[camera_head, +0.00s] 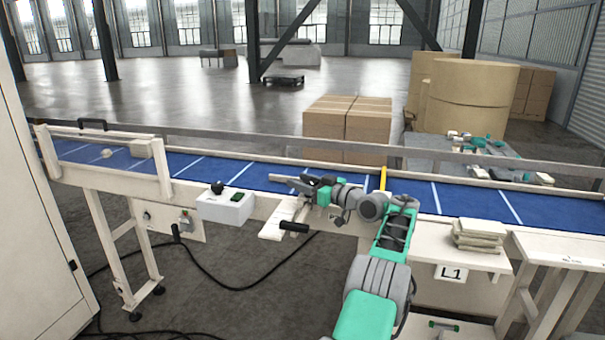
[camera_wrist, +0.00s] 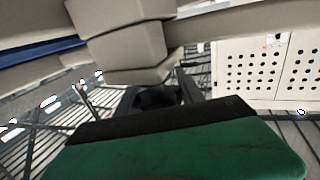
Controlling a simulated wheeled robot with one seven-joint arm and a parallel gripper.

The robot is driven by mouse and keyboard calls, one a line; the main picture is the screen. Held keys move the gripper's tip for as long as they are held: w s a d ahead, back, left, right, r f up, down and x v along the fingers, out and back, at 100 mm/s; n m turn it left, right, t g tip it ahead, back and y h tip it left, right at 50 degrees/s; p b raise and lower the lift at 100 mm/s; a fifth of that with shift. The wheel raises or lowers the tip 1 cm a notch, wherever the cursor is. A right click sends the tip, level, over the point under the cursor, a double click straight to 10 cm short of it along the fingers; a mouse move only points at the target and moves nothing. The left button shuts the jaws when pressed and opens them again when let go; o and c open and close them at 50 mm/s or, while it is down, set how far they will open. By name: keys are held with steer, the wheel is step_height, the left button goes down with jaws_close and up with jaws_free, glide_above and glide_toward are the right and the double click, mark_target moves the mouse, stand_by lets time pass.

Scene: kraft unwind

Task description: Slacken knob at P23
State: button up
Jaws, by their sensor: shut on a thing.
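My gripper (camera_head: 306,184) is at the near edge of the blue conveyor, right of the white control box, with my green and grey arm reaching in from the lower right. In the wrist view my gripper (camera_wrist: 160,97) is shut at a dark, knob-like part below a beige, stacked block (camera_wrist: 125,42). The contact is mostly hidden by the gripper's own body, so the knob's outline is unclear. No P23 label can be read in either view. A black handle (camera_head: 293,227) sticks out below the gripper by a beige bracket (camera_head: 275,225).
The white box (camera_head: 226,206) with a black button stands left of my gripper. A yellow upright (camera_head: 383,179) is right of it. Beige pads (camera_head: 478,236) are stacked on the L1 shelf. A black cable (camera_head: 235,287) hangs to the floor. A rail runs along the belt's far side.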

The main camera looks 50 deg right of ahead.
steer(key=shift+a+f+n+y+p, duration=0.15)
steer(key=shift+n+y+p, duration=0.35)
steer(key=shift+p, duration=0.65)
steer(key=shift+f, duration=0.2)
steer(key=o, duration=1.4)
steer(key=shift+r, duration=0.2)
